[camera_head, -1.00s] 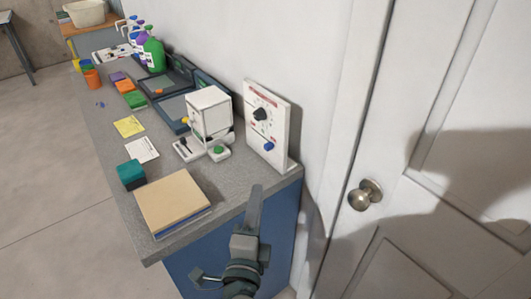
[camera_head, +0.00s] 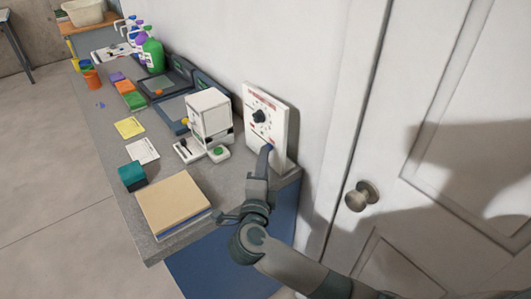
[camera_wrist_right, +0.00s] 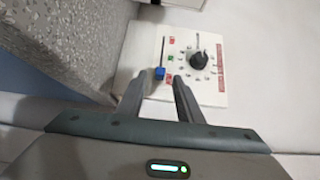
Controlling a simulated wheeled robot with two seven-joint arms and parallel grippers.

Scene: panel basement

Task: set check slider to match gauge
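A white upright panel (camera_head: 278,113) stands at the counter's end against the wall. It carries a round black knob (camera_head: 259,116) ringed by small marks, with red lettering. In the right wrist view, the panel (camera_wrist_right: 207,92) shows the black knob (camera_wrist_right: 199,60) and a blue slider (camera_wrist_right: 160,72) on a vertical slot, with small red and green marks beside it. My right gripper (camera_wrist_right: 159,80) is open and empty, its two fingertips to either side of the blue slider and just short of it. In the head view my right gripper (camera_head: 266,150) hides most of the slider. I cannot identify a separate gauge. My left gripper is out of view.
A white boxy device (camera_head: 209,112) and a small white base with a green button (camera_head: 219,153) stand left of the panel. A tan book (camera_head: 172,199) and a teal block (camera_head: 132,176) lie on the grey counter. A door with a round knob (camera_head: 361,196) is at right.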

